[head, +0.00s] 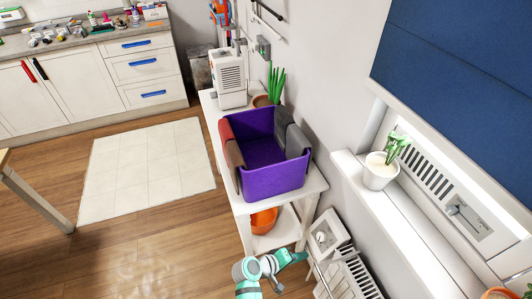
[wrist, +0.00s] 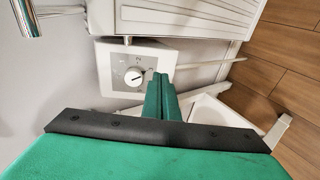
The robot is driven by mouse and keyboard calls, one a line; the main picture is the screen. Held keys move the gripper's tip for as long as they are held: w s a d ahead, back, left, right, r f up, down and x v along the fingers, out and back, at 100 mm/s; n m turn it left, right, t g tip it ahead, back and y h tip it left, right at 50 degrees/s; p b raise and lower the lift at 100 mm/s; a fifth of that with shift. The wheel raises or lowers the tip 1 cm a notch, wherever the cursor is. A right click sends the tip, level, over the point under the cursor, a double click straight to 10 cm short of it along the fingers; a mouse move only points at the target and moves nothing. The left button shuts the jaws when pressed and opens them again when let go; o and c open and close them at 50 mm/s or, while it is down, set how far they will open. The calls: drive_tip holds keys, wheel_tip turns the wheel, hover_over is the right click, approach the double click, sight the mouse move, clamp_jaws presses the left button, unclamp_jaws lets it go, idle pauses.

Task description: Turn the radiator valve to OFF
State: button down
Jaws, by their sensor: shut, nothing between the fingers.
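The radiator valve shows in the wrist view as a pale square plate with a round white dial (wrist: 133,77) and small dark markings. A dark pointer line is visible on the dial, but I cannot read its setting. In the head view the valve plate (head: 329,236) is low by the wall, at the end of the white radiator (head: 352,280). My gripper (wrist: 160,80) has its green fingers together and empty. In the wrist view the fingertips lie just right of the dial and overlap the plate's picture; I cannot tell whether they touch it. In the head view my gripper (head: 301,256) is left of and below the valve.
A white shelf table (head: 315,184) bears a purple basket (head: 262,160) with cloths over its sides, close above my gripper. An orange bowl (head: 263,221) sits on its lower shelf. White pipes run beside the valve.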

sight(322, 237)
drive_tip(key=shift+m+g+h, duration=0.3)
drive_tip(key=shift+g+h, duration=0.1)
drive_tip(key=shift+h, duration=0.2)
drive_tip(key=shift+w+d+f, duration=0.1)
drive_tip(key=shift+w+d, duration=0.6)
drive_tip(key=shift+d, duration=0.45)
drive_tip(key=shift+w+d+f, duration=0.1)
drive_tip(key=shift+w+d, duration=0.55)
drive_tip(key=shift+d, duration=0.45)
drive_tip(key=shift+w+d+f, duration=0.1)
drive_tip(key=shift+w+d, duration=0.6)
drive_tip(key=shift+d, duration=0.45)
drive_tip(key=shift+w, duration=0.15)
drive_tip(key=shift+w+r, duration=0.15)
drive_tip(key=shift+d+r, duration=0.2)
drive_tip(key=shift+r, duration=0.4)
drive_tip(key=shift+w+d+r, duration=0.15)
drive_tip(key=shift+d+r, duration=0.25)
drive_tip(key=shift+r, duration=0.15)
